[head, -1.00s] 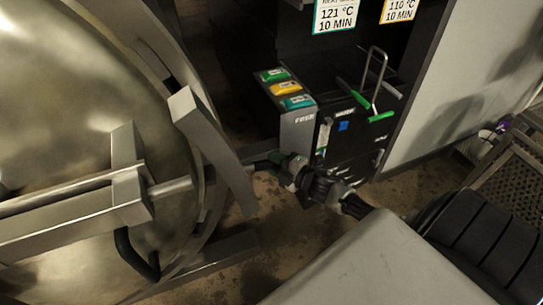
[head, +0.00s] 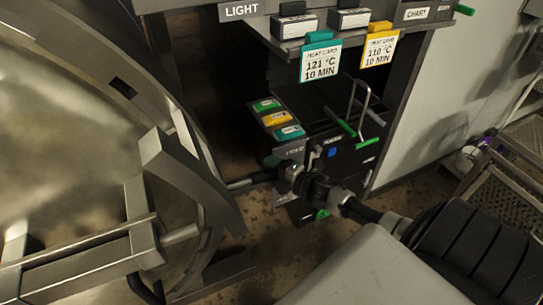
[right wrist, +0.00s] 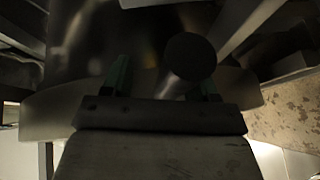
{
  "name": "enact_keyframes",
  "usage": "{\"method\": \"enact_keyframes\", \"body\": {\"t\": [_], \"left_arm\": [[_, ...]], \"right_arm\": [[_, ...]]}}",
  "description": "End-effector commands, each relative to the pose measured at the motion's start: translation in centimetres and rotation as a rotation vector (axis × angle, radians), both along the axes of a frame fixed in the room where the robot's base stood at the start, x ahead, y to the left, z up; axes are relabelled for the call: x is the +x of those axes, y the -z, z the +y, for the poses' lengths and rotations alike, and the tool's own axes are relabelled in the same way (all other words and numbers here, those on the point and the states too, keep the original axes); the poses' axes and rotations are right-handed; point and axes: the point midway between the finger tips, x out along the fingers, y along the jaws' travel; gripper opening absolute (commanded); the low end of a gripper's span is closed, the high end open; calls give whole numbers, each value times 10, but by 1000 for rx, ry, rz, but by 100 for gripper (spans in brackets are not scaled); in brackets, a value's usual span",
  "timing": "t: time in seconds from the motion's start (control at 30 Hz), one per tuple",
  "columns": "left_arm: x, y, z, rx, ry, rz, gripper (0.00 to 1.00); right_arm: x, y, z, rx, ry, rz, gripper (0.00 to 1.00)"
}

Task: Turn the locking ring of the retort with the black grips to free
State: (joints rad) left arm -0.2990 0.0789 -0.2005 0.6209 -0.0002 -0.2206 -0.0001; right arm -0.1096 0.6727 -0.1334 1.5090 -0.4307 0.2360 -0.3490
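The retort's large round metal door (head: 60,130) fills the left of the head view, with the steel locking ring (head: 135,85) around it. A black grip (head: 250,182) sticks out from the ring's right side; another black grip (head: 143,288) is cut off at the bottom. My right gripper (head: 274,174) is at the outer end of the right-hand grip. In the right wrist view its two green-edged fingers (right wrist: 163,80) stand apart, and the grip's round black end (right wrist: 190,57) shows between them, closer to the right finger. Contact cannot be told. My left gripper is not in view.
A dark control cabinet stands behind my right gripper, with coloured buttons (head: 277,118), a teal card (head: 320,62), a yellow card (head: 379,47) and a wire handle with green ends (head: 362,110). A perforated metal rack (head: 510,175) is at right. Brown floor shows below.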

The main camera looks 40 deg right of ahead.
Motion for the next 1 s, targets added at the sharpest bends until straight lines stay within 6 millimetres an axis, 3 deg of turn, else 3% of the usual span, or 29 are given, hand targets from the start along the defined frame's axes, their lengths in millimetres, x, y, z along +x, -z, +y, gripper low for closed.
{"method": "enact_keyframes", "body": {"t": [0.03, 0.07, 0.53, 1.0], "left_arm": [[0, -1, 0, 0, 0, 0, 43], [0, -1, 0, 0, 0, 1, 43], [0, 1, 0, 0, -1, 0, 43], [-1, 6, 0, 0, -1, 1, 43]], "right_arm": [[3, -7, -3, -3, 2, -13, 54], [2, -7, -3, -2, 2, -12, 58], [-6, -2, -3, 4, 3, -2, 58], [-82, -10, -25, 5, 3, 3, 58]]}}
